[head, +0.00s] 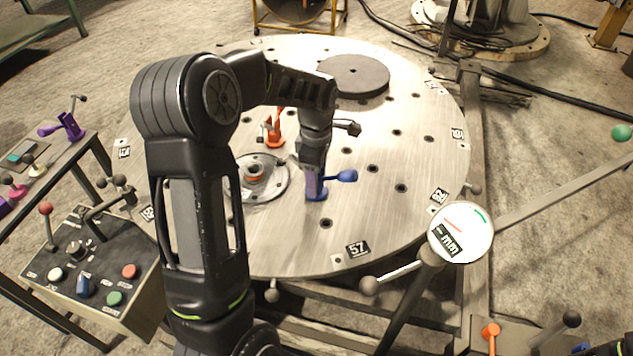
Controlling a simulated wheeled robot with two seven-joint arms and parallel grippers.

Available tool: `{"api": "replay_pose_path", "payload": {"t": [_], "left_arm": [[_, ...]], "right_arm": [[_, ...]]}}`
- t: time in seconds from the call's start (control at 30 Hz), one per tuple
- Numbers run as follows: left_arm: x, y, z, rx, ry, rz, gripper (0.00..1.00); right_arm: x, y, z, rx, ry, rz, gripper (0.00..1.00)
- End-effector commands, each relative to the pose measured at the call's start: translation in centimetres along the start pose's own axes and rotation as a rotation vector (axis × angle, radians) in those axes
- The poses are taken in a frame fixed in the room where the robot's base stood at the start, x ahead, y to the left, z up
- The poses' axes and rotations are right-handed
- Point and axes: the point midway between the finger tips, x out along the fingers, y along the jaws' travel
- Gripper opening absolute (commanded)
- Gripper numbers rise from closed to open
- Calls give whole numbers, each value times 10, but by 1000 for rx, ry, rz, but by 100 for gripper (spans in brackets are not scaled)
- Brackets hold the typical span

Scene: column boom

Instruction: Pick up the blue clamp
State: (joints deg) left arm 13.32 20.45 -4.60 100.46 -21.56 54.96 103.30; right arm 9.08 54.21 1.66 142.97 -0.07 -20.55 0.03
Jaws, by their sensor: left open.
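The blue clamp (346,176) stands on the round metal table (385,230), right of the table's centre hub. Its blue side arm points to the right, and its base shows at the table surface. My left gripper (314,180) comes down from above over the clamp's upright part. The gripper's lower end hides much of the clamp. The fingers are at the clamp, but I cannot tell whether they touch it. My right gripper does not show.
An orange clamp (273,132) stands behind, partly covered by my arm. A dark round disc (352,75) lies at the back of the table. A control box (95,265) stands at left, with a purple clamp (68,126) beyond it. A round gauge (460,232) is at right.

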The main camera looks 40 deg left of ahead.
Motion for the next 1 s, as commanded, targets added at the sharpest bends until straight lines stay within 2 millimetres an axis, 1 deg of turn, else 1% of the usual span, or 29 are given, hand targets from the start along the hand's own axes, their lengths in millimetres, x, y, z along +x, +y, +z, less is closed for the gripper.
{"api": "replay_pose_path", "payload": {"t": [0.1,0.63,1.0], "left_arm": [[3,0,0,0,-1,2,53],[3,0,0,1,-1,2,53],[3,0,0,1,-1,2,22]], "right_arm": [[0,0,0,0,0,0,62],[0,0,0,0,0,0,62],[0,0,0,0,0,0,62]]}}
